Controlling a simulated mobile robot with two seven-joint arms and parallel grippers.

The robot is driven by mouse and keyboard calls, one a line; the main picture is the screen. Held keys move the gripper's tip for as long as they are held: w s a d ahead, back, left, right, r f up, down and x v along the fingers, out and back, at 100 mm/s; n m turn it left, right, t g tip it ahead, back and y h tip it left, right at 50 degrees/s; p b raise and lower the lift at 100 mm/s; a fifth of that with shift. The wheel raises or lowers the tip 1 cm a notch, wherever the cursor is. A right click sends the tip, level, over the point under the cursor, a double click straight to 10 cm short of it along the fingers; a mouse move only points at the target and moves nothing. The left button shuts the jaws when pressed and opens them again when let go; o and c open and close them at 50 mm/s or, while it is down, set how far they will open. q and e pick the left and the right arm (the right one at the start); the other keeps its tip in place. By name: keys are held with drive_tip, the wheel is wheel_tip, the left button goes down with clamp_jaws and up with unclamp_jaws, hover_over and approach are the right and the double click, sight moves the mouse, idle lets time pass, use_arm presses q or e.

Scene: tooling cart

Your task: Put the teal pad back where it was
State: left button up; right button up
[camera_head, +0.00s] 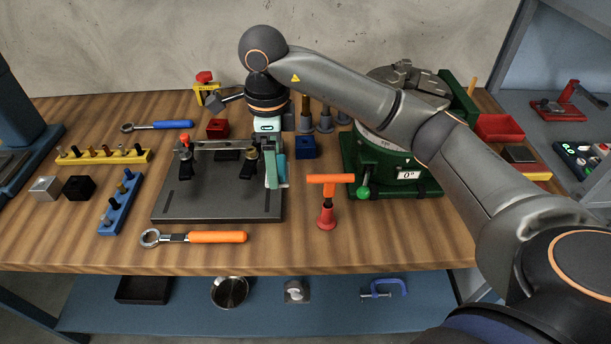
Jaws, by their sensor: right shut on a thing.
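My right gripper (273,183) comes down from the arm at the upper right and points downward at the right edge of the dark fixture plate (225,208). It is shut on the teal pad (281,166), which shows as a narrow teal piece beside the pale finger. The gripper hides part of the pad, and I cannot tell whether the pad touches the plate. The plate carries a bar and clamps with black bases (186,166). My left gripper is not in view.
An orange-handled ratchet (216,237) lies in front of the plate. An orange T-handle tool (327,216) stands to its right, near a green rotary table (400,185). A blue block (305,147) stands behind. Blue (121,202) and yellow (103,156) pin racks lie left. Some front bench edge is clear.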

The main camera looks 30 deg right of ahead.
hover_over(307, 190)
drive_tip(key=a, duration=0.1)
wheel_tip(307, 190, down, 6)
drive_tip(key=shift+s+a+p, duration=0.1)
drive_tip(key=shift+s+p, duration=0.05)
drive_tip(key=shift+p, duration=0.3)
drive_tip(key=shift+d+f, duration=0.4)
drive_tip(key=shift+f, duration=0.15)
wheel_tip(307, 190, down, 2)
drive_tip(key=shift+d+f+p, duration=0.15)
drive_tip(key=shift+p, duration=0.3)
drive_tip(key=shift+f, duration=0.55)
drive_tip(key=o, duration=0.9)
drive_tip(key=shift+f, duration=0.2)
drive_tip(key=shift+c, duration=0.2)
drive_tip(key=o, duration=0.4)
drive_tip(key=shift+r, duration=0.1)
drive_tip(key=shift+c, duration=0.2)
